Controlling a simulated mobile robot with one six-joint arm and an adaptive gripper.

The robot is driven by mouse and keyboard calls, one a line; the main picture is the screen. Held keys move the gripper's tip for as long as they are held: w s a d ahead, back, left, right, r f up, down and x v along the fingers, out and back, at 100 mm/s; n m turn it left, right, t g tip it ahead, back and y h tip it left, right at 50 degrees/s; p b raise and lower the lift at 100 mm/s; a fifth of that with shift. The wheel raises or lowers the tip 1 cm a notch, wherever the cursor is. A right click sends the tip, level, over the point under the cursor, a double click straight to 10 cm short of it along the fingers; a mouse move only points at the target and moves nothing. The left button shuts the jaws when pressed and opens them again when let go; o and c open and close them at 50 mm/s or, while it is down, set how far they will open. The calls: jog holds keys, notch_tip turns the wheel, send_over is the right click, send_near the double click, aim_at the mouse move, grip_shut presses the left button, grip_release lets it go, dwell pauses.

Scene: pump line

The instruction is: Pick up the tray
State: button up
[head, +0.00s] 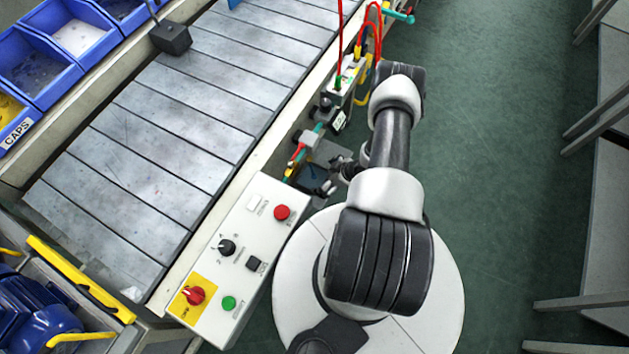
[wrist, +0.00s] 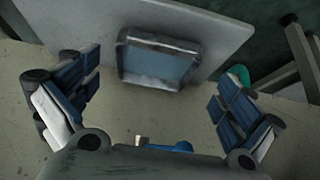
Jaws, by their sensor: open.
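The tray (wrist: 124,62) is a shallow, dark-rimmed rectangular thing with a blue-grey inside. In the wrist view it sits at the upper middle, at the edge of a light grey slab. My gripper (wrist: 157,98) is open, with one finger on each side of the picture. The tray shows beyond the gap between the fingers and appears apart from both, with nothing held. In the head view my arm hangs beside the conveyor and largely hides the gripper. A small dark shape there beside the control box may be the tray or part of my gripper; I cannot tell.
The slatted conveyor (head: 165,120) and its control box (head: 239,262) stand left of my arm. Hoses and fittings (head: 345,80) crowd the conveyor side above it. Blue bins (head: 35,65) are at upper left. Green floor (head: 480,130) is clear to the right, before grey racks.

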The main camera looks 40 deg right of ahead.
aim_at(317, 181)
jog(key=b+x, duration=0.1)
jog(key=x, duration=0.1)
jog(key=b+x, duration=0.1)
jog(key=x, duration=0.2)
jog(key=shift+w+b, duration=0.3)
jog(key=shift+w, duration=0.25)
jog(key=c, duration=0.8)
jog(key=shift+c, duration=0.3)
jog(key=shift+r, duration=0.15)
